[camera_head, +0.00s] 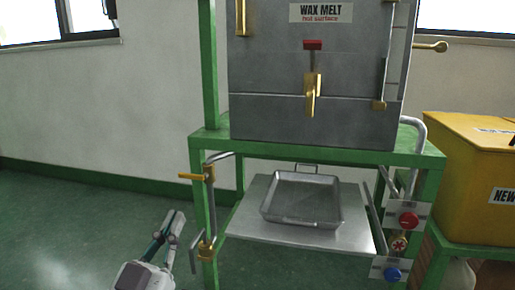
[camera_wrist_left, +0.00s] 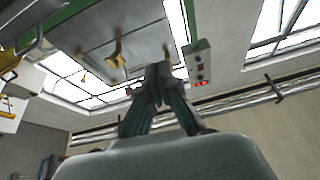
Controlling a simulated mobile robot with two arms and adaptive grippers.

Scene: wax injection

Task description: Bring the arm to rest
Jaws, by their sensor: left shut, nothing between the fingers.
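My left gripper (camera_head: 172,224) is low in the head view, left of the green stand, with its fingers pointing up. Its fingers are shut with nothing between them. It is apart from the stand and touches nothing that I can see. In the left wrist view the left gripper (camera_wrist_left: 158,72) shows from behind, its fingertips together in front of the grey machine. My right gripper is in neither view.
A grey wax melt machine (camera_head: 270,75) with brass valves stands on a green frame (camera_head: 300,153). A metal tray (camera_head: 275,212) lies on the shelf (camera_head: 245,222) below. A yellow box (camera_head: 460,150) stands at right. The floor (camera_head: 80,220) at left is clear.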

